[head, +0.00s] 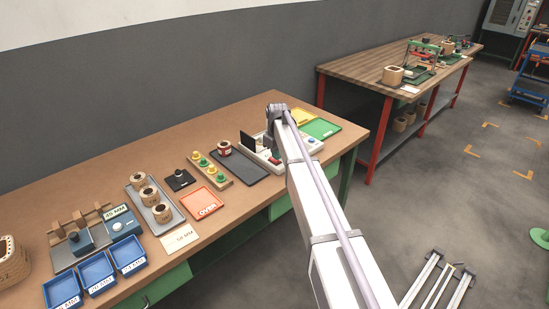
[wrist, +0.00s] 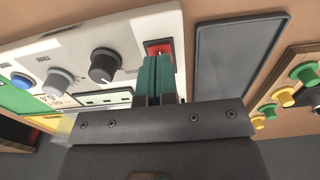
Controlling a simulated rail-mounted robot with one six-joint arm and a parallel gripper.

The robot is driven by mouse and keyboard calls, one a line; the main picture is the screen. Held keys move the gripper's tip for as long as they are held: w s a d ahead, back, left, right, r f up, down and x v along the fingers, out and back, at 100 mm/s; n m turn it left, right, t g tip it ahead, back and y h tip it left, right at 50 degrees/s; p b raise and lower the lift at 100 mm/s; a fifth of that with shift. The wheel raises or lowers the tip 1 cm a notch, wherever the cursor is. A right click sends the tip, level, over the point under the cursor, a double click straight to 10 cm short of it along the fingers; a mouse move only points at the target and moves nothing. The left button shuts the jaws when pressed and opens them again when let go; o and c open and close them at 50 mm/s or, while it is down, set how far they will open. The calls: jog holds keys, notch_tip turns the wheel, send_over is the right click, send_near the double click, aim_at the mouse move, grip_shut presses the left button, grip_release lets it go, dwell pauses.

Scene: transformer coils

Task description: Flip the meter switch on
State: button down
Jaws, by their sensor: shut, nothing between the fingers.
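The meter (wrist: 120,30) is a pale panel with dark and grey knobs and a blue button. Its red switch (wrist: 158,47) sits near one corner of the panel. My gripper (wrist: 156,60) has its two green fingers shut together, with nothing between them. In the wrist view the fingertips are right beside the red switch and overlap its lower edge; I cannot tell whether they touch it.
A dark grey tray (wrist: 235,55) lies beside the meter. Beyond it is a wooden stand with green and yellow terminals (head: 217,168). A green tray (head: 320,129) and a yellow tray (head: 302,116) lie on the meter's far side. Blue bins (head: 128,256) stand at the bench's left end.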

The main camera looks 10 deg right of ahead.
notch_tip(320, 180, up, 6)
jog(key=p, duration=0.5)
jog(key=shift+f, duration=0.1)
jog(key=s+m, duration=0.6)
jog(key=s, duration=3.3)
jog(key=shift+s+m, duration=0.25)
jog(key=shift+m, duration=0.05)
jog(key=c, duration=1.8)
grip_release()
jog(key=shift+c, duration=0.2)
